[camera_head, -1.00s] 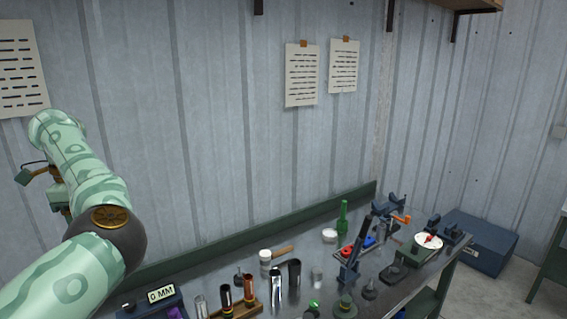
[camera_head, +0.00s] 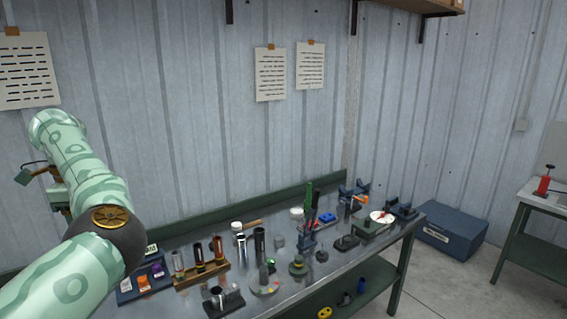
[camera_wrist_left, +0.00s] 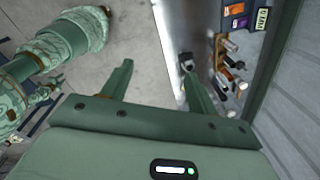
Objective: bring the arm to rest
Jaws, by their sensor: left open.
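My left arm (camera_head: 85,185) comes in from the left in the head view, raised beside the wall and left of the workbench. Its gripper is largely hidden behind the arm there. In the left wrist view my left gripper (camera_wrist_left: 158,85) is open, with its two fingers wide apart and nothing between them. Bare floor shows past the fingers, with the bench edge by the right finger. My right gripper cannot be made out in either view.
The workbench (camera_head: 343,268) holds a rack of tubes (camera_head: 203,270), a white dish (camera_head: 382,217) and several small tools. A blue box (camera_head: 450,232) sits on the floor past its far end. A second table (camera_head: 540,197) stands at the right. Floor between them is clear.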

